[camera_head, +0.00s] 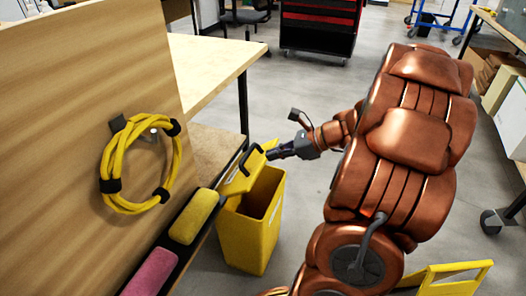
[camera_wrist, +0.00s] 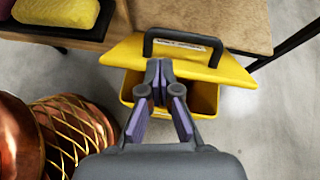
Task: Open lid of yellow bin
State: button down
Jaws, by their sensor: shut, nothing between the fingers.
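The yellow bin (camera_head: 245,240) stands on the floor beside the wooden bench. Its yellow lid (camera_head: 238,182) is tilted up at the left, and the dark opening shows beside it. A black handle (camera_head: 250,158) stands on the lid. In the wrist view the lid (camera_wrist: 125,50) carries its black handle (camera_wrist: 182,34) and a pale label, with the bin (camera_wrist: 208,100) partly showing below. My gripper (camera_head: 271,152) is shut and empty at the lid's near edge, with its fingertips (camera_wrist: 159,64) overlapping the lid in the wrist view. Whether they touch it I cannot tell.
A wooden bench (camera_head: 205,60) and an upright board (camera_head: 60,110) with a coiled yellow cable (camera_head: 120,190) stand left. Yellow (camera_head: 195,215) and pink (camera_head: 152,272) sponges lie in a black tray beside the bin. A red cabinet (camera_head: 322,25) stands behind. Grey floor is free behind the bin.

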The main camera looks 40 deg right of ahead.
aim_at(262, 157)
jog(key=d+m+t+h, duration=0.1)
jog(key=d+m+t, duration=0.15)
jog(key=d, duration=0.35)
jog(key=shift+g, duration=0.45)
jog(key=b+x, duration=0.4)
jog(key=x, duration=0.6)
jog(key=shift+s+a, duration=0.1)
jog(key=shift+r+p, duration=0.15)
jog(key=shift+p, duration=0.2)
jog(key=shift+w+a+r+p, duration=0.1)
jog(key=shift+w+r+p, duration=0.15)
jog(key=shift+p, duration=0.8)
